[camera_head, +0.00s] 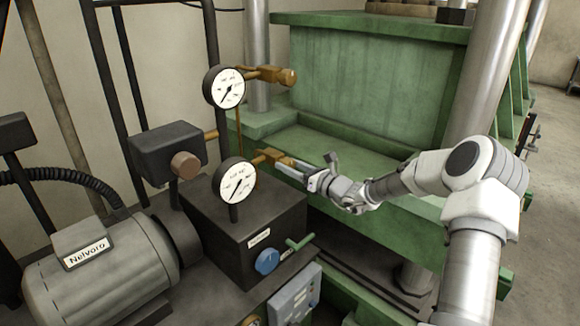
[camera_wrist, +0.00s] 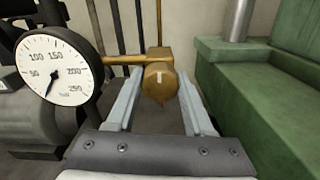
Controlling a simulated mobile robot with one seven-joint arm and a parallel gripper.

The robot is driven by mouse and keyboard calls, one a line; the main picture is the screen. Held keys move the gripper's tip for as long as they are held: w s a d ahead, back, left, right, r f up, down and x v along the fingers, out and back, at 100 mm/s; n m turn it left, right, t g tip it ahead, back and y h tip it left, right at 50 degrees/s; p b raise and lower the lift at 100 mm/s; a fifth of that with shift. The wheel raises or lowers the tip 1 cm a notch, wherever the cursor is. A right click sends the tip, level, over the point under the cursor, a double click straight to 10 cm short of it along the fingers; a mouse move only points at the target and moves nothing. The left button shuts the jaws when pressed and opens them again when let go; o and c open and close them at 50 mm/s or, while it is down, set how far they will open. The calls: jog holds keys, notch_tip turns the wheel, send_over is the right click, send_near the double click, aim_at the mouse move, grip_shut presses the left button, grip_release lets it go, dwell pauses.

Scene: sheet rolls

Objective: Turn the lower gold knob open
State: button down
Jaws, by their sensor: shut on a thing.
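The lower gold knob (camera_wrist: 160,82) sits at the end of a gold pipe fitting, to the right of the lower round gauge (camera_head: 234,181). In the wrist view it is round, with a small white mark on its face. My gripper (camera_head: 284,166) reaches it from the right, and its two fingers (camera_wrist: 158,92) lie on either side of the knob, shut on it. In the head view the fingers partly hide the knob. The lower gauge also shows in the wrist view (camera_wrist: 60,68), its needle pointing down and slightly left.
The upper gauge (camera_head: 224,88) and upper gold knob (camera_head: 287,77) are above. Below are a dark box (camera_head: 245,232) with a blue knob (camera_head: 266,262) and a green lever (camera_head: 300,243). The green press (camera_head: 365,80) stands behind; a grey motor (camera_head: 100,262) is at lower left.

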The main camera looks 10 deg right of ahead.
jog(key=shift+f+n+b, duration=0.15)
jog(key=shift+n+b, duration=0.15)
jog(key=shift+b, duration=0.25)
jog(key=shift+f+n+b, duration=0.1)
jog(key=shift+n+b, duration=0.5)
jog(key=shift+b, duration=0.3)
jog(key=n+b, duration=0.2)
jog(key=b, duration=0.2)
jog(key=shift+f, duration=0.15)
jog(key=n+b, duration=0.5)
jog(key=b, duration=0.5)
jog(key=shift+f+n, duration=0.1)
jog(key=shift+n, duration=0.2)
jog(key=n+b, duration=0.5)
jog(key=b, duration=0.6)
jog(key=shift+n, duration=0.4)
jog(key=n+b, duration=0.2)
jog(key=b, duration=0.1)
jog(key=shift+r, duration=0.25)
jog(key=shift+r+n+b, duration=0.1)
jog(key=shift+n+b, duration=0.3)
jog(key=shift+b, duration=0.15)
jog(key=shift+r, duration=0.15)
